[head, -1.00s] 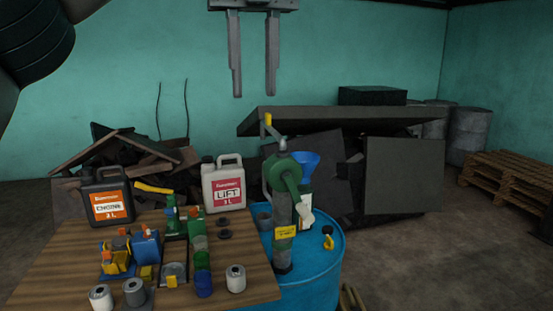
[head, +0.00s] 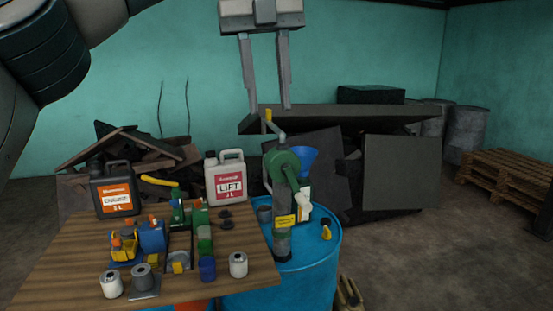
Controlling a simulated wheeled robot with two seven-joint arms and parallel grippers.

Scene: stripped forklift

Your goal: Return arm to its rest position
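My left arm comes in from the upper left. My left gripper (head: 265,82) hangs at the top centre with its two long grey fingers pointing down. The fingers are wide apart with nothing between them. In the picture its fingertips are just above the green hand pump (head: 284,180) and its yellow-tipped crank, against the dark scrap behind; the true gap in depth I cannot tell. My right gripper and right arm are not in view.
A wooden table (head: 60,265) carries an orange-labelled black jug (head: 113,190), a white LIFT jug (head: 226,177), cans and small parts. The pump stands on a blue drum (head: 315,265). Scrap panels (head: 402,172) lie behind. Pallets (head: 505,178) stand right; floor there is clear.

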